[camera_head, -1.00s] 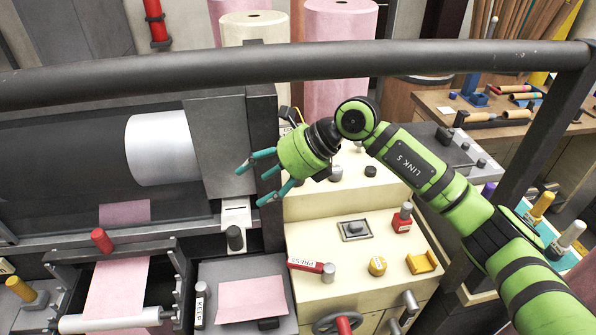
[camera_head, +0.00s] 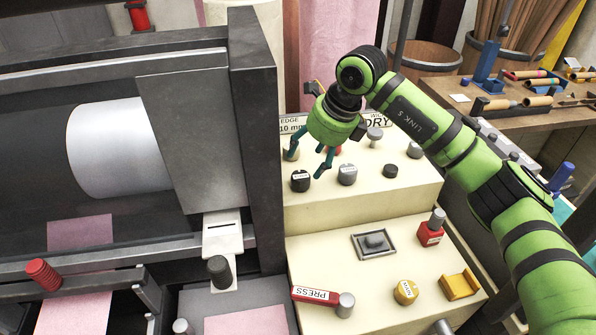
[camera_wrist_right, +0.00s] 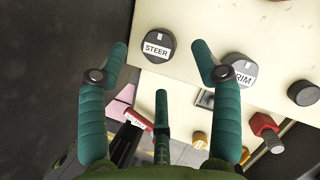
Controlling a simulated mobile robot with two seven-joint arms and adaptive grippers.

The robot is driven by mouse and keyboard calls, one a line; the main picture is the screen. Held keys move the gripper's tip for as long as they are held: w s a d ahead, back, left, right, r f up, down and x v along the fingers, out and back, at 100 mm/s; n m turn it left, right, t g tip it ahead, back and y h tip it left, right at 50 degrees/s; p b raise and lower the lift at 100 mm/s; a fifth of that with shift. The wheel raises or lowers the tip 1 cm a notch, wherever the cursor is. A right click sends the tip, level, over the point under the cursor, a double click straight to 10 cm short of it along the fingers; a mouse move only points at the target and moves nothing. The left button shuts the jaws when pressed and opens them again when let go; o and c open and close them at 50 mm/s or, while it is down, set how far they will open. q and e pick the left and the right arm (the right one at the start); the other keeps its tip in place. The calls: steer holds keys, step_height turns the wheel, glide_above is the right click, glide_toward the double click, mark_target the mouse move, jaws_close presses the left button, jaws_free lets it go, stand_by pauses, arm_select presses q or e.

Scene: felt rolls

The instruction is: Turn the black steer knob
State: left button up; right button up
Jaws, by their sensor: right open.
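The black steer knob (camera_head: 300,181) sits at the left end of the upper cream console. In the right wrist view the steer knob (camera_wrist_right: 158,47) shows its white STEER label. My right gripper (camera_head: 307,160) is open and empty, pointing down just above and beside the knob. In the right wrist view the knob lies between and beyond the two spread side fingers, with the third finger lower in the picture. No finger clearly touches it. My left gripper is not in view.
A grey trim knob (camera_head: 347,175) stands right of the steer knob, and a black knob (camera_head: 390,171) farther right. A dark machine frame post (camera_head: 257,130) rises close on the left. The lower console holds a red PRESS handle (camera_head: 315,295) and a yellow knob (camera_head: 406,292).

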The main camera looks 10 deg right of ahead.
mark_target(301, 176)
steer(key=f, duration=0.1)
steer(key=a+f+p, duration=0.1)
steer(key=f, duration=0.1)
steer(key=shift+s+a+p, duration=0.1)
steer(key=shift+s+p, duration=0.05)
steer(key=shift+p, duration=0.15)
steer(key=shift+x, duration=1)
steer(key=shift+w+a+f+p, duration=0.1)
steer(key=shift+w+f+p, duration=0.25)
steer(key=shift+f, duration=0.1)
steer(key=c, duration=1)
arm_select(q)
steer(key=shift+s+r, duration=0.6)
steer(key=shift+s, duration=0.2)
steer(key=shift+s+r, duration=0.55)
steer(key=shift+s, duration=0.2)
arm_select(e)
steer(key=shift+r, duration=0.2)
steer(key=shift+c, duration=0.2)
